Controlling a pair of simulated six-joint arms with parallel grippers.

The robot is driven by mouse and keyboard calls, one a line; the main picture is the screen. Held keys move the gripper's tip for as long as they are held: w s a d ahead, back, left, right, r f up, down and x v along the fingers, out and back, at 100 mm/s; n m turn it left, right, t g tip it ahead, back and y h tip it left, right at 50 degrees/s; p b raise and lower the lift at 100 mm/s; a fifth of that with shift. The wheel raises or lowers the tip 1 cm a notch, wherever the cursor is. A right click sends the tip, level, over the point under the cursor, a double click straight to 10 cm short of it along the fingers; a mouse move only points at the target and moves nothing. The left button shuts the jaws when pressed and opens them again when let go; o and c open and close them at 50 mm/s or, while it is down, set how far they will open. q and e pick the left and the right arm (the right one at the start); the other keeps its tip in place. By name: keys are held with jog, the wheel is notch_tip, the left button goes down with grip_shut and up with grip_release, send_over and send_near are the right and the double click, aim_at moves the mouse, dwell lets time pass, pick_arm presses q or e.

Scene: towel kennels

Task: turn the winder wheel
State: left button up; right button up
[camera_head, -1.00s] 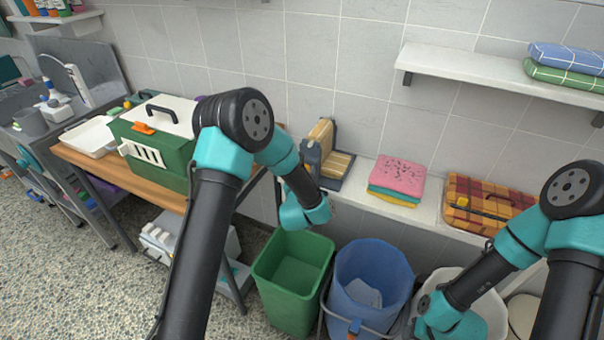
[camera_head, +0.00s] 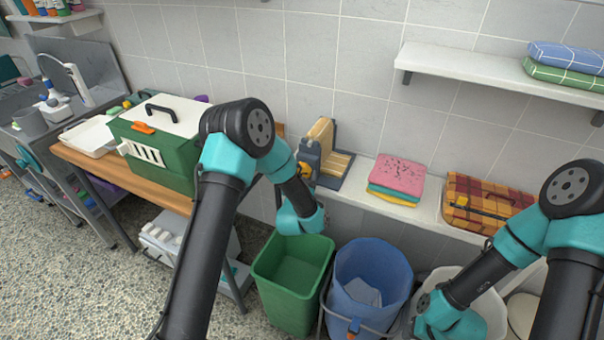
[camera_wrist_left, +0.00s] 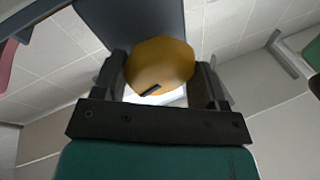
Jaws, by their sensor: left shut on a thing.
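The winder, a blue-grey stand (camera_head: 332,182) with a tan slatted part (camera_head: 320,135), stands on the ledge against the tiled wall. In the left wrist view, a rounded yellow-orange piece (camera_wrist_left: 160,62), seemingly its wheel or knob, sits between the fingers of my left gripper (camera_wrist_left: 160,80). The left gripper is shut on it. A small dark mark shows on its face.
A green bin (camera_head: 292,290) and a blue bucket (camera_head: 372,270) stand below the ledge. Folded pink, teal and yellow towels (camera_head: 397,180) and a plaid bundle (camera_head: 480,205) lie to the right. A green carrier (camera_head: 180,165) stands on the left table.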

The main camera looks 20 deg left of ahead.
dwell(0.3)
pick_arm(q)
jog(key=o, duration=0.6)
jog(key=shift+o, duration=0.2)
